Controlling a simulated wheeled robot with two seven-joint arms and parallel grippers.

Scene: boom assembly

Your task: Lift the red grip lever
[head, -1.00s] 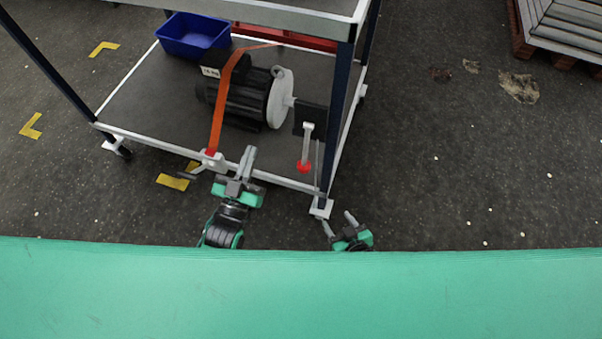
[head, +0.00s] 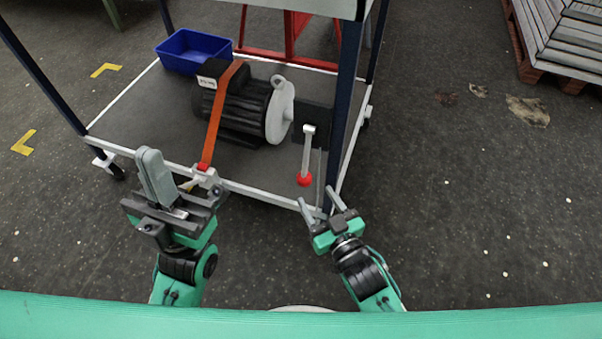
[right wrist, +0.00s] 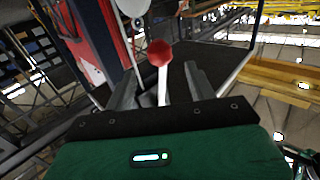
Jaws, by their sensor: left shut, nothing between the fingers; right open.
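The lever (head: 306,154) with a round red grip (head: 305,179) hangs down from a dark plate beside the motor (head: 240,110). My right gripper (head: 318,195) is open just below and right of the red grip, apart from it in the head view. In the right wrist view the red grip (right wrist: 160,53) and its pale lever (right wrist: 162,90) appear between the open fingers, with the ball toward the fingertips; I cannot tell the distance. My left gripper (head: 148,158) is shut and empty, in front of the trolley's left front edge.
The motor sits on the trolley's lower shelf (head: 140,110), under an orange strap (head: 217,115) with a ratchet (head: 207,178) at the front edge. A dark trolley post (head: 346,100) stands right of the lever. A blue bin (head: 193,50) is at the back left.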

